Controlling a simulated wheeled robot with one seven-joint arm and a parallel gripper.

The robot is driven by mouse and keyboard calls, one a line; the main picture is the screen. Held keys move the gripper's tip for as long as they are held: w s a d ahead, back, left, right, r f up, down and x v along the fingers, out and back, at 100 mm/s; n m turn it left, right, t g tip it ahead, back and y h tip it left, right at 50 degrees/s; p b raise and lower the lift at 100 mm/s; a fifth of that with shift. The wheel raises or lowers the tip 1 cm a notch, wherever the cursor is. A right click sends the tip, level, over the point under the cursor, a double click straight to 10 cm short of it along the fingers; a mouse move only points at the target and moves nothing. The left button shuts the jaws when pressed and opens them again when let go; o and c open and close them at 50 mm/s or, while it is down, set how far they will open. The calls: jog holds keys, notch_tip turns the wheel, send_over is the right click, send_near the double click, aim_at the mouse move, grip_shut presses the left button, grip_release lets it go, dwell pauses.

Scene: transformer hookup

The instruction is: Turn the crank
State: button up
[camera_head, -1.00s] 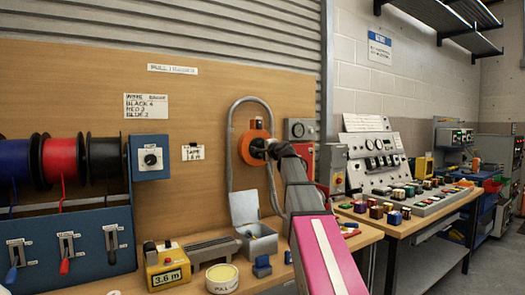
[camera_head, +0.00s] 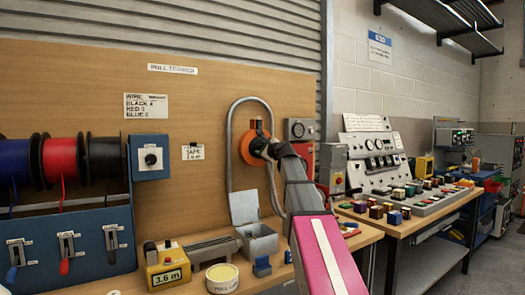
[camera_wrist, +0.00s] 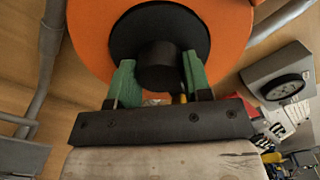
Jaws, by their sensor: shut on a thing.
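The crank is an orange disc (camera_head: 250,147) with a dark hub, mounted on the wooden back board. In the wrist view the orange disc (camera_wrist: 90,35) fills the top, and a black round knob (camera_wrist: 159,66) stands out from it. My gripper (camera_wrist: 160,80) has its green fingers on both sides of this knob and is shut on it. In the head view my gripper (camera_head: 268,150) meets the disc from the right, and my arm hides part of the disc.
A grey conduit (camera_head: 231,140) loops around the disc. A gauge box (camera_head: 299,130) is to its right. Below are an open grey box (camera_head: 258,240), a yellow meter (camera_head: 166,268) and a round tub (camera_head: 222,279). Wire spools (camera_head: 60,160) hang at the left.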

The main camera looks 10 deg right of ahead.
jog(key=shift+m, duration=0.4)
jog(key=o, duration=1.3)
jog(key=v, duration=1)
jog(key=shift+s+d+f, duration=0.1)
jog(key=shift+s+d, duration=0.05)
jog(key=shift+s, duration=0.2)
